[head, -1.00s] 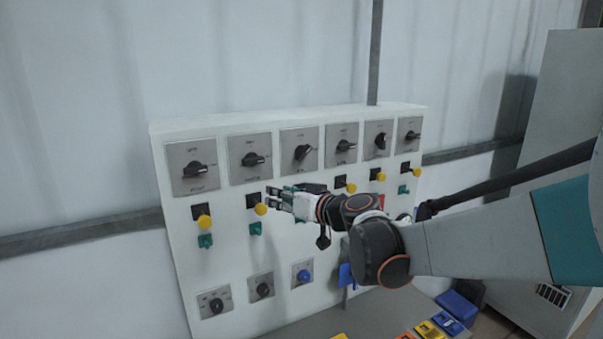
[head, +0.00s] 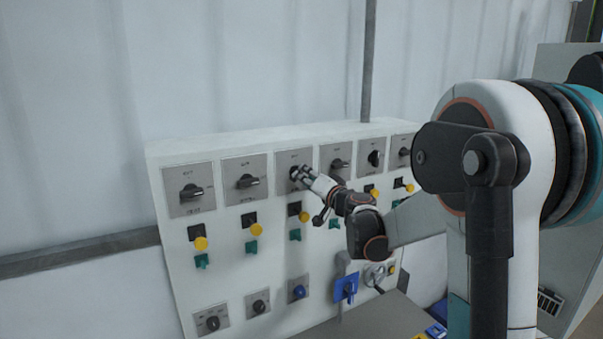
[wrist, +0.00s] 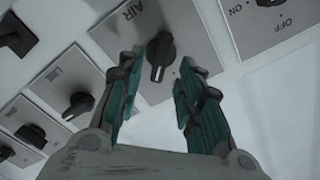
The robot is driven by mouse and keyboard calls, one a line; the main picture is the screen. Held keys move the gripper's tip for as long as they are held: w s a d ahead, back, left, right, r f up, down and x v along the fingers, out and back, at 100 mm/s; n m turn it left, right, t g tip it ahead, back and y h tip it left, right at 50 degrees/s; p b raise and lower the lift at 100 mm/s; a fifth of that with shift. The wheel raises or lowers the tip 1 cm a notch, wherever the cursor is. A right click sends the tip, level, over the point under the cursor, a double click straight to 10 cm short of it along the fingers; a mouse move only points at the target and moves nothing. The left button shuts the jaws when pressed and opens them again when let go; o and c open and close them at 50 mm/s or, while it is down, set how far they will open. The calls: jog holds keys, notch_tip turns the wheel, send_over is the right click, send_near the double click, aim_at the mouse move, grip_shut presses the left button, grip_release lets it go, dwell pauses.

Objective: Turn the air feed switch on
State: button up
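The air feed switch is a black rotary knob on a grey plate. The wrist view shows the knob (wrist: 159,55) on a plate marked "AIR" (wrist: 131,22). In the head view its plate (head: 287,158) is third from the left in the top row, and its knob is partly hidden by my gripper. My gripper (wrist: 163,62) is open, with its green-padded fingers on either side of the knob. A gap shows on both sides, so it is not clamped. In the head view my gripper (head: 298,174) is right at this switch.
Similar black knobs sit on both sides, such as the second-plate knob (head: 247,181) and fourth-plate knob (head: 340,164). Yellow buttons (head: 256,229) and green switches (head: 251,247) are below. A blue lever (head: 346,288) protrudes lower down. A grey table (head: 378,318) lies in front.

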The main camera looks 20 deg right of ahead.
aim_at(301, 173)
jog(key=shift+w+a, duration=0.15)
jog(key=shift+w, duration=1.65)
grip_shut()
